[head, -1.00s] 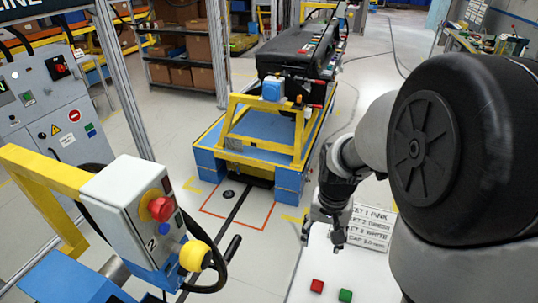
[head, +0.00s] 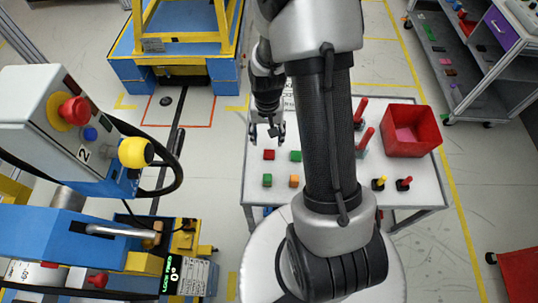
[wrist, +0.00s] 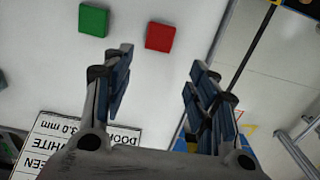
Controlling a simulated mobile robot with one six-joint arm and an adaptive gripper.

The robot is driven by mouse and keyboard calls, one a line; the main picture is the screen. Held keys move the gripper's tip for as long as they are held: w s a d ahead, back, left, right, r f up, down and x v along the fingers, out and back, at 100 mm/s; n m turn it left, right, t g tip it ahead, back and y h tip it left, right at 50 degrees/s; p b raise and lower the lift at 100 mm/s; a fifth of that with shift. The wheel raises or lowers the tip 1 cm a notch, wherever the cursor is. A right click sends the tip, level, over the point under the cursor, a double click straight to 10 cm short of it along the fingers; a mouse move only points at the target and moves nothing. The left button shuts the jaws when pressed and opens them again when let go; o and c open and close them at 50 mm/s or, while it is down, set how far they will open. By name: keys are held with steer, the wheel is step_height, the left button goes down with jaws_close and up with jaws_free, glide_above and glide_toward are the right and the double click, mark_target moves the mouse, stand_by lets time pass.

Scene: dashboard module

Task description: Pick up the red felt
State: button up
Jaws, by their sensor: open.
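The red felt (head: 269,155) is a small flat square on the white table (head: 418,178), near its left side. It also shows in the wrist view (wrist: 159,37), beyond the fingertips and roughly in line with the space between them. My gripper (head: 267,132) is open and empty. In the head view its fingers are just behind the red felt, apparently above the table. In the wrist view the open fingers (wrist: 161,62) frame bare table, and nothing is between them.
A green square (head: 295,156) lies right of the red felt. Another green square (head: 267,180) and an orange square (head: 293,181) lie in front. A red bin (head: 410,132) stands at the table's right. A printed sign lies near my gripper in the wrist view (wrist: 75,145).

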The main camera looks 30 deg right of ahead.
mark_target(269, 150)
steer(key=f, duration=0.1)
steer(key=s+f+b, duration=0.1)
steer(key=f, duration=0.2)
steer(key=shift+s+a+f, duration=0.1)
steer(key=shift+s+a, duration=0.05)
steer(key=shift+s, duration=0.15)
steer(key=shift+f+b, duration=0.35)
steer(key=shift+f, duration=0.2)
steer(key=shift+c, duration=0.3)
steer(key=c, duration=0.7)
